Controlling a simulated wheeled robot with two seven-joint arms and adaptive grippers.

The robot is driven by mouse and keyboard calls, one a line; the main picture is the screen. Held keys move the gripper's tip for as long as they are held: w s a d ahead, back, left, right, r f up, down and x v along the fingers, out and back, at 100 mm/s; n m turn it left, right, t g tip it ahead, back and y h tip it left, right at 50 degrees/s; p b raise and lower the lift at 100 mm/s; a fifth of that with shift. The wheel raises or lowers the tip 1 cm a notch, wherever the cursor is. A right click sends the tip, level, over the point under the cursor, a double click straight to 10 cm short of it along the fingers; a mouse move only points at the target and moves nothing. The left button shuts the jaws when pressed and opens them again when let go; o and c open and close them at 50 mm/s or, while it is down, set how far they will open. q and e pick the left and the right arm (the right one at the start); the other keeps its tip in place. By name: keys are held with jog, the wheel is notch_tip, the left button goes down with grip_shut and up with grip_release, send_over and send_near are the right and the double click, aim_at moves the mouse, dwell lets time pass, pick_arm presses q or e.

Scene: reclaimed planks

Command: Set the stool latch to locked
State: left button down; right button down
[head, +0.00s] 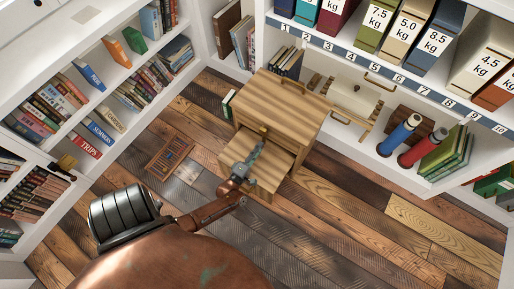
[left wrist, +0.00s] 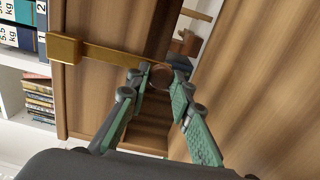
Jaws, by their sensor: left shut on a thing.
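The wooden stool (head: 285,105) stands on the floor in front of the shelves, with a lower step at its front. Its brass latch (head: 263,128) is on the front; in the left wrist view it is a brass bar (left wrist: 105,52) running from a square block to a round brownish knob (left wrist: 161,76). My left gripper (head: 259,147) reaches the latch from the front. In the left wrist view its green fingers (left wrist: 160,80) are shut on the knob at the bar's end. I see no marking for locked or unlocked. My right gripper is out of view.
White shelves with books (head: 125,90) stand at the left, and numbered shelves with weight-labelled binders (head: 410,35) at the back. The plank floor (head: 350,220) at front right is clear.

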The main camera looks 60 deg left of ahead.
pick_arm(q)
jog(key=shift+f, duration=0.1)
jog(key=c, duration=1.7)
grip_release()
jog(key=v, duration=1.2)
